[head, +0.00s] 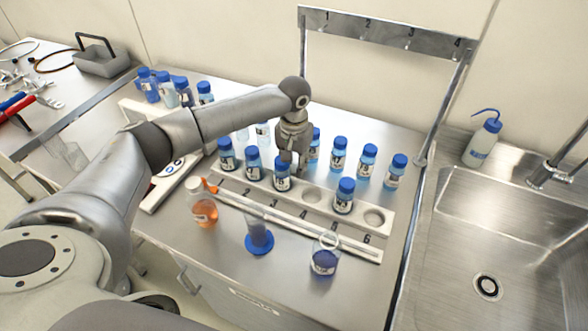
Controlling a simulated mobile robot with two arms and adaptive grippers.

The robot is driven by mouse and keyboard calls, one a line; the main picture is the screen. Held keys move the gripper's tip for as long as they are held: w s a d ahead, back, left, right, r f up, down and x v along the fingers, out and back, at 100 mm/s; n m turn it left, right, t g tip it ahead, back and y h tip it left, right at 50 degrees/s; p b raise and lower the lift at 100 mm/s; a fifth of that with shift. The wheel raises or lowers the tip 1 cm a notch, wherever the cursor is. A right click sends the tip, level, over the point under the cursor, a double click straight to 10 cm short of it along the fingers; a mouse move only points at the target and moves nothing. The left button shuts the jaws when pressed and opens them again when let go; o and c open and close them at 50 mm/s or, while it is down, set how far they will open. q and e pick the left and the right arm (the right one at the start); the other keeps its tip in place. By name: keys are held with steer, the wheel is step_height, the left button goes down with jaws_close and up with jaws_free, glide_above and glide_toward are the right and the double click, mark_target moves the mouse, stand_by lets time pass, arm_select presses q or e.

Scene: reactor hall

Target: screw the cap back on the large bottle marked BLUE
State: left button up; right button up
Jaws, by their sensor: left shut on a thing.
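A clear round bottle with dark blue contents (324,262) stands upright on the bench front. Its ring-like top looks open, with no cap seen on it; its label is too small to read. My left gripper (291,163) points down over the numbered rack, behind and to the left of that bottle and apart from it. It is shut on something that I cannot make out. A small blue-capped bottle (282,182) in the rack is right at its fingertips; I cannot tell whether they touch. I cannot pick out a loose cap. My right gripper is not in view.
The white rack (321,228) holds several blue-capped bottles, with empty holes too. More bottles stand behind. An orange flask (204,212) and a blue-footed cylinder (259,241) stand in front. A metal frame (390,32) rises behind; a sink (487,287) lies right.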

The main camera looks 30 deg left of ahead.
mark_target(294, 168)
arm_select(q)
steer(key=shift+r, duration=0.1)
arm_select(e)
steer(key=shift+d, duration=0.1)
arm_select(q)
step_height(294, 168, up, 10)
steer(key=b, duration=0.1)
steer(key=shift+b, duration=0.3)
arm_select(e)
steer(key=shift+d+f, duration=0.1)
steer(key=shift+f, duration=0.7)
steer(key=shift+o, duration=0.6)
